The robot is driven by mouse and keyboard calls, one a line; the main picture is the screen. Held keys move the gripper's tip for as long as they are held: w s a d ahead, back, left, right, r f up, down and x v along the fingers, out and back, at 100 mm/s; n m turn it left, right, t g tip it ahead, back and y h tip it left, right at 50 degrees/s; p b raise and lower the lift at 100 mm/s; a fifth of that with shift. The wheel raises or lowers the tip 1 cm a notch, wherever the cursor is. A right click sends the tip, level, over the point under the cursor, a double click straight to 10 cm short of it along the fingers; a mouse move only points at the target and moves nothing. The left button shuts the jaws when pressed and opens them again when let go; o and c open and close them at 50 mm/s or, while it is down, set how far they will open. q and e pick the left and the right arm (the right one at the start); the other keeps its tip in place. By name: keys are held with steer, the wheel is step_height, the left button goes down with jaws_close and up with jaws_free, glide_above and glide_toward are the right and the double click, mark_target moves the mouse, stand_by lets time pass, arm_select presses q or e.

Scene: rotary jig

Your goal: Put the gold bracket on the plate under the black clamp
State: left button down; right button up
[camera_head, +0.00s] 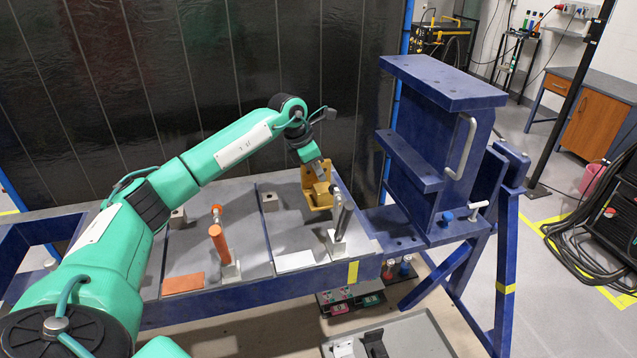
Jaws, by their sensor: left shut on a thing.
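The gold bracket (314,193) is at the far right part of the bench, just behind and left of the black clamp (341,213). My left gripper (320,171) is shut on the bracket's upper part from above. The bracket is upright, its lower end close to the grey plate (282,228); I cannot tell whether it touches. The black clamp's handle stands up on a light metal base. The gripper's fingertips are small and partly hidden against the bracket. My right gripper is not in view.
An orange-handled clamp (218,243) stands on the left plate. An orange patch (183,283) and a white patch (295,261) lie along the front. A tall blue fixture (440,140) stands right of the plates. A grey tray (420,338) lies below the bench front.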

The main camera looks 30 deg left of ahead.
mark_target(318, 187)
arm_select(q)
steer(key=shift+f, duration=0.5)
step_height(318, 187, down, 4)
steer(key=shift+p, duration=0.7)
steer(key=shift+f, duration=0.1)
steer(key=shift+f, duration=0.15)
steer(key=c, duration=1.5)
jaws_free()
steer(key=shift+o, duration=0.2)
